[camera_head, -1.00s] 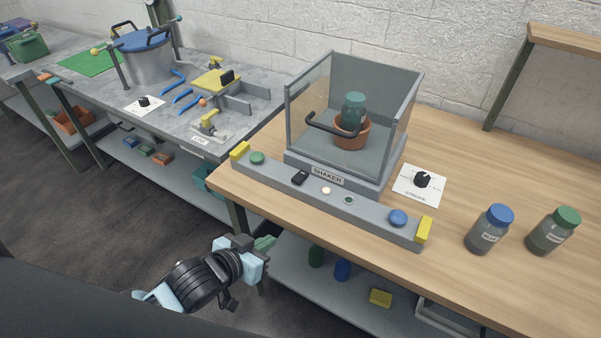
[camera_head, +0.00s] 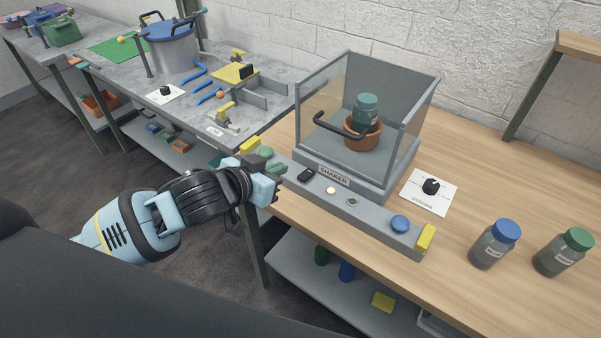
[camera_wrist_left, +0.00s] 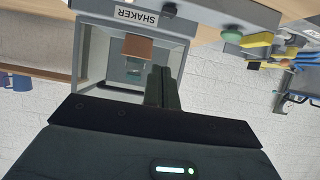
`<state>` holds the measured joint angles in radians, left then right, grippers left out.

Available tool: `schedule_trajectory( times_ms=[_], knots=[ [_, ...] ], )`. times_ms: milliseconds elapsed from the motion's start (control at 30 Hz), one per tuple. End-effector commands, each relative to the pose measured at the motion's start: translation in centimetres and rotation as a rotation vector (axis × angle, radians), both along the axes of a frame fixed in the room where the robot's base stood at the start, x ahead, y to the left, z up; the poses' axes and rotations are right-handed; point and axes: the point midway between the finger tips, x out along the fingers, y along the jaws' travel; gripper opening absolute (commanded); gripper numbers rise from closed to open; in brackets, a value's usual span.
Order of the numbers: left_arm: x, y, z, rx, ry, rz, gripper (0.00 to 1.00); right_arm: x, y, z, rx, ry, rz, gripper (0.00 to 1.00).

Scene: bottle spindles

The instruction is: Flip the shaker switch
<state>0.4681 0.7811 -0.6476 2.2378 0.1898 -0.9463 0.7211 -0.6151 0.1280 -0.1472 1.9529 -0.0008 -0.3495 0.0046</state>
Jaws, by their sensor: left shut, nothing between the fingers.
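The shaker is a clear-walled box with a grey base and a SHAKER label (camera_head: 334,176). Its black switch (camera_head: 306,174) sits on the long grey control bar (camera_head: 375,219) in front, left of a small white button. The switch also shows as a dark knob at the top of the left wrist view (camera_wrist_left: 169,10). My left gripper (camera_head: 279,171) is at the bar's left end, left of the switch and apart from it. Its dark fingers (camera_wrist_left: 160,85) are together with nothing between them. My right gripper is out of view.
A green button (camera_head: 267,152) and a yellow end block (camera_head: 250,145) are close to my left gripper. A blue button (camera_head: 400,223) is at the bar's right. Inside the box, a green-capped bottle (camera_head: 365,110) stands in a brown cup. A STROKE dial (camera_head: 431,187) and two bottles stand right.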

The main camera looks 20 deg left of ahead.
Motion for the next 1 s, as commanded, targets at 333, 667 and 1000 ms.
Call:
schedule_trajectory(
  times_ms=[333, 667, 1000],
  knots=[
    [2.5, -1.0, -1.2, -0.002, 0.001, 0.001, 0.0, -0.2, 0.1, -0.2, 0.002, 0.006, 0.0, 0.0],
    [7.4, -2.7, -3.8, -0.002, 0.002, 0.0, 0.0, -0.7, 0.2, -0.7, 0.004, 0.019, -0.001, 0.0],
    [7.9, -2.9, -7.4, 0.001, 0.0, 0.0, 0.0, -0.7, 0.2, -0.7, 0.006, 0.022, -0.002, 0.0]
  ],
)
